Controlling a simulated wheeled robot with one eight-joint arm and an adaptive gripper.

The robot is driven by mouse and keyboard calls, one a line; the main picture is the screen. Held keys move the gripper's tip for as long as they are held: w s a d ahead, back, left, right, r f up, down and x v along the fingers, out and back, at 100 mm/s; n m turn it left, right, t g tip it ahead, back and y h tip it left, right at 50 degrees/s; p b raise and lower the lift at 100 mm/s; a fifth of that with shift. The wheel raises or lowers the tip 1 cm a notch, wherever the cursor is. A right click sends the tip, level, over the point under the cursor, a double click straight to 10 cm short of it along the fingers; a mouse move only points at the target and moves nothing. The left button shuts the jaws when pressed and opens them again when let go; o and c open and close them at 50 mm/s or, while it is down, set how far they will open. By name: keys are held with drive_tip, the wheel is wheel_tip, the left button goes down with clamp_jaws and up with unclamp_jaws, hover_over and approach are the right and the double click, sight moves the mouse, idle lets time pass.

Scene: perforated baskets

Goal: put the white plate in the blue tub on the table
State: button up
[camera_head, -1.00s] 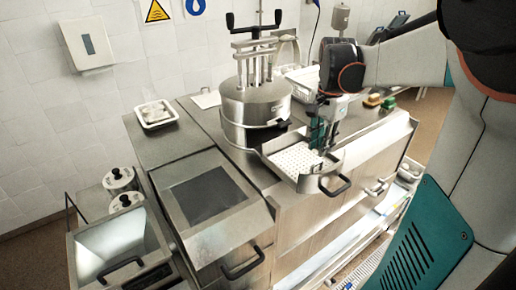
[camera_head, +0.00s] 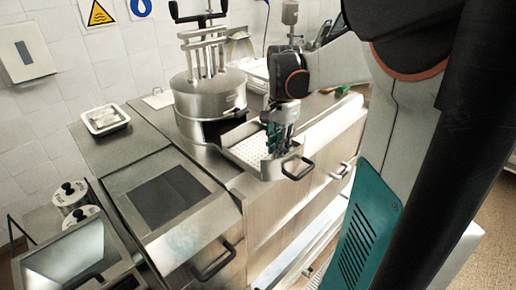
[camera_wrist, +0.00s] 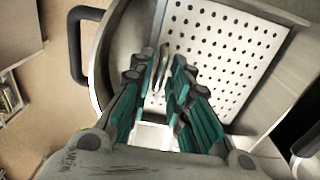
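My gripper (camera_head: 279,140) points down over the near end of a perforated metal basket (camera_head: 247,150). In the wrist view its two teal fingers (camera_wrist: 162,68) stand apart at that basket's inner edge. A thin, pale upright sliver (camera_wrist: 157,60) shows between the fingertips; I cannot tell whether it is a plate edge or part of the basket. A white patch lies lower between the fingers, also unclear. I cannot make out a whole white plate or a blue tub in either view.
The basket's black handle (camera_wrist: 78,45) sticks out beside the gripper. A tall steel pot (camera_head: 208,95) stands behind the basket. A white tray (camera_head: 105,119) sits at the back left. The steel counter (camera_head: 115,150) near it is mostly clear.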

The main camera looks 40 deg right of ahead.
clamp_jaws()
drive_tip(key=shift+r, duration=0.1)
drive_tip(key=shift+r+p, duration=2.75)
drive_tip(key=shift+r, duration=1.4)
